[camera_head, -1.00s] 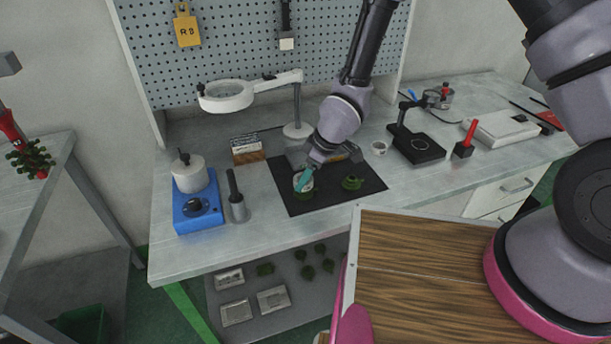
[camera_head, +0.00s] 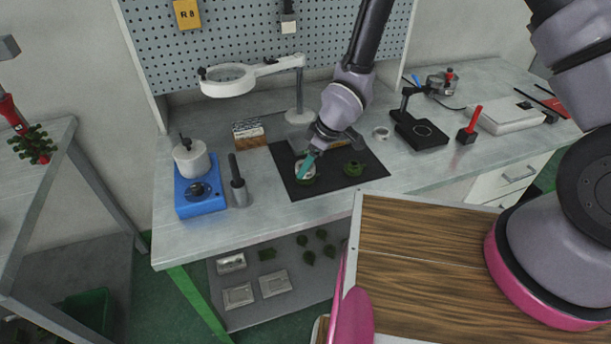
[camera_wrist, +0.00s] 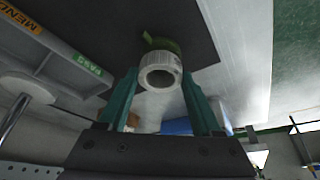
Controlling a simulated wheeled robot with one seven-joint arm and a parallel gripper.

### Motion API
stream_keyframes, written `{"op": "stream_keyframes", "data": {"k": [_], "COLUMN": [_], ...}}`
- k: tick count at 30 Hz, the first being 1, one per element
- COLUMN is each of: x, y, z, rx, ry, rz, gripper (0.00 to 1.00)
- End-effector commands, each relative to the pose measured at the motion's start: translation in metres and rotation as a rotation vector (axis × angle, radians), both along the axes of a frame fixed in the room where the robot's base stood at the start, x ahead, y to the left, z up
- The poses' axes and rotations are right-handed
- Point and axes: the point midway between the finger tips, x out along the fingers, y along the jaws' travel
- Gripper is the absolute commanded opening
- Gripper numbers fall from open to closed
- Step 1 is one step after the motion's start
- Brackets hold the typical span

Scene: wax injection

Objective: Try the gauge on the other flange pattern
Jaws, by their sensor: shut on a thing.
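My gripper (camera_head: 307,165) has teal fingers and is over the left part of the dark mat (camera_head: 292,190). It is shut on the pale ring-shaped gauge (camera_wrist: 160,72), which shows between the fingers in the wrist view with its round bore facing the camera. A green flange pattern (camera_wrist: 160,43) shows just beyond the gauge; whether the two touch or are seated together I cannot tell. In the head view the fingers partly hide the gauge (camera_head: 304,174). Another green flange pattern (camera_head: 353,168) lies on the mat to the right, clear of my gripper.
A blue wax pot unit (camera_head: 200,203) and a dark-handled tool in a metal holder (camera_head: 239,190) stand left of the mat. A ring-lamp magnifier (camera_head: 228,82) reaches over the bench behind. A black stand (camera_head: 420,130) is at right. A tray labelled PASS (camera_wrist: 60,52) shows in the wrist view.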

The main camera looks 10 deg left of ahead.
Motion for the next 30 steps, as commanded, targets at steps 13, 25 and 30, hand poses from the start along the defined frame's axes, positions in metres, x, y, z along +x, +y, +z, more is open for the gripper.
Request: {"op": "stream_keyframes", "data": {"k": [13,25,30], "x": [0.000,0.000,0.000], "y": [0.000,0.000,0.000], "z": [-0.005,-0.010,-0.012], "rx": [0.000,0.000,0.000], "ry": [0.000,0.000,0.000], "rz": [0.000,0.000,0.000], "gripper": [0.00,0.00,0.00]}}
